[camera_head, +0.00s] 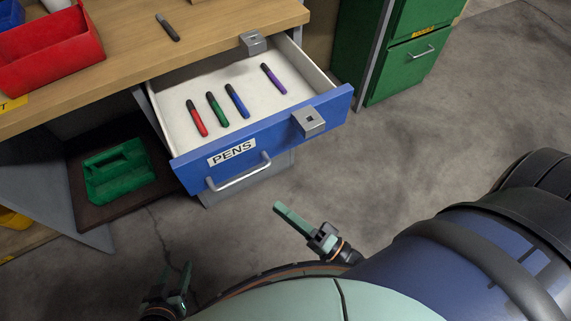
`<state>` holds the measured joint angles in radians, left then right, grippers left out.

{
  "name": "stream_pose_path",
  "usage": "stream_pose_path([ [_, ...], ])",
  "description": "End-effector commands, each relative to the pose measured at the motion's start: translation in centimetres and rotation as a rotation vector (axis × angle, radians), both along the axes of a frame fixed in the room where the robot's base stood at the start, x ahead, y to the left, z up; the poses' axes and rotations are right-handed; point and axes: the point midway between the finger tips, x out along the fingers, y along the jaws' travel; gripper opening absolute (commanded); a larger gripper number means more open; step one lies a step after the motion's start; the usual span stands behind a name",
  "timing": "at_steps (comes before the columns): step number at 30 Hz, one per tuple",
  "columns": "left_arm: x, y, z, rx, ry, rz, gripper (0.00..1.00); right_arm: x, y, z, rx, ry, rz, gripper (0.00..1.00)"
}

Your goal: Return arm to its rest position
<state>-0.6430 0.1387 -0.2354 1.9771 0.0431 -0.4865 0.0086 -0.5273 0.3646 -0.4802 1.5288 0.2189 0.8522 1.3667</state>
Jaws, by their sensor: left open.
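My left gripper (177,272) is low in the view, left of centre, over the floor. Its two fingers stand apart and nothing shows between them. My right gripper (279,209) is further right, over the floor in front of the drawer. Its pale green fingers are seen from the side, so the gap between them is not clear. No held object shows in it. Both grippers are apart from the furniture in the picture. Most of both arms is hidden or out of view.
A blue drawer (287,133) labelled PENS stands open, holding red, green, blue and purple pens. A dark pen (167,27) lies on the wooden desk (215,29) near a red bin (52,62). A green cabinet (405,62) stands behind. Floor to the right is clear.

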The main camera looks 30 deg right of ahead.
Motion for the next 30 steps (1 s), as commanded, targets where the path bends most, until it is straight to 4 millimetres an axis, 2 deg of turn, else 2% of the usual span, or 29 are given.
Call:
stream_pose_path([
  [10, 0.1, 0.2, 0.2, 0.002, -0.002, 0.002, 0.5, 0.0, 0.0, 0.1, -0.007, 0.001, -0.001, 0.3],
  [14, 0.1, 0.3, 1.3, 0.004, -0.004, 0.004, 0.5, 0.5, 0.4, 0.6, -0.115, 0.016, -0.021, 0.3],
  [17, 0.2, 0.6, 2.8, 0.008, -0.008, 0.009, 0.5, 1.3, 0.8, 1.0, -0.315, 0.041, -0.041, 0.3],
  [22, 0.1, 1.4, 5.3, 0.017, -0.016, 0.023, 0.5, 2.1, 0.4, 1.3, -0.779, 0.106, -0.026, 0.3],
  [27, -0.8, 2.0, 6.9, 0.024, -0.006, 0.035, 0.5, 1.4, -1.3, 1.4, -1.206, 0.171, 0.079, 0.3],
  [30, -1.3, 2.5, 7.3, 0.03, 0.003, 0.044, 0.5, 0.6, -2.4, 1.3, -1.387, 0.201, 0.157, 0.3],
])
